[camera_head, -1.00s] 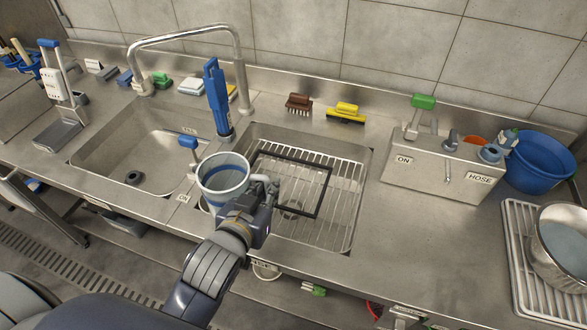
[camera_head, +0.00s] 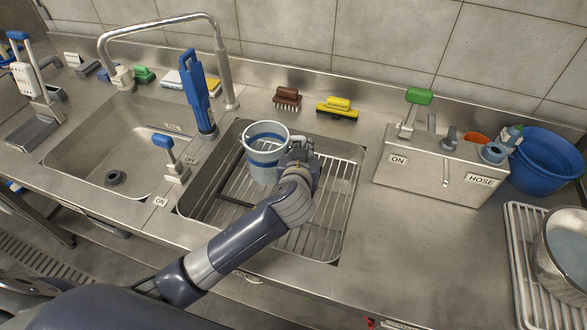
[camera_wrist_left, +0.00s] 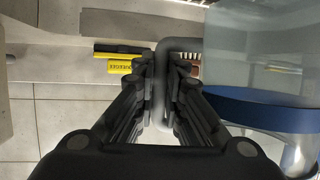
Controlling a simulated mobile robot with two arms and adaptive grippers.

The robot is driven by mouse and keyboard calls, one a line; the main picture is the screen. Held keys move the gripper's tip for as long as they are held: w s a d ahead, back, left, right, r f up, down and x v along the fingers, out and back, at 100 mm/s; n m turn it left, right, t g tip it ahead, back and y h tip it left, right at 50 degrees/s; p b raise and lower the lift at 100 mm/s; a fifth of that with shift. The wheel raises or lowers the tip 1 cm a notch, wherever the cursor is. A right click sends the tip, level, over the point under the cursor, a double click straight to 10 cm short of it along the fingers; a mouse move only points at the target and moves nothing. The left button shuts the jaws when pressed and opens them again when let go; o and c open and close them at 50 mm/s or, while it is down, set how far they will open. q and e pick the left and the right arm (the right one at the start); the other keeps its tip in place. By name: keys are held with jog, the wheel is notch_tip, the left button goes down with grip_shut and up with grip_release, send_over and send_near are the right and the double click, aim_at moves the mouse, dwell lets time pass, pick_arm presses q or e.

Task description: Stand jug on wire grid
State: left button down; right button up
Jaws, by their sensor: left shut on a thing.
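The jug (camera_head: 266,152) is a clear measuring jug with a blue band, upright, over the left part of the right-hand sink. My left gripper (camera_head: 297,160) is shut on its handle. In the left wrist view the handle (camera_wrist_left: 178,75) runs between the fingers of my left gripper (camera_wrist_left: 166,95), with the jug body (camera_wrist_left: 265,60) to the right. The wire grid (camera_head: 325,200) lies in the right-hand sink. The jug's base shows in front of the grid bars; I cannot tell whether it touches them. My right gripper is not in view.
A blue-handled tap lever (camera_head: 170,158) stands between the sinks. A tall blue-handled tool (camera_head: 199,95) stands behind it, near the curved faucet (camera_head: 222,65).

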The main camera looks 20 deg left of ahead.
pick_arm(q)
jog(key=shift+f, duration=0.9)
notch_tip(320, 180, down, 3)
jog(key=shift+f, duration=0.35)
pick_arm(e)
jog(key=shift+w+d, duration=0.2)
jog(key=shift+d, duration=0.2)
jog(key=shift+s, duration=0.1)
pick_arm(q)
jog(key=shift+f, duration=0.2)
jog(key=c, duration=1.7)
grip_release()
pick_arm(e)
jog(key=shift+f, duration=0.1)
pick_arm(q)
jog(key=shift+r, duration=0.1)
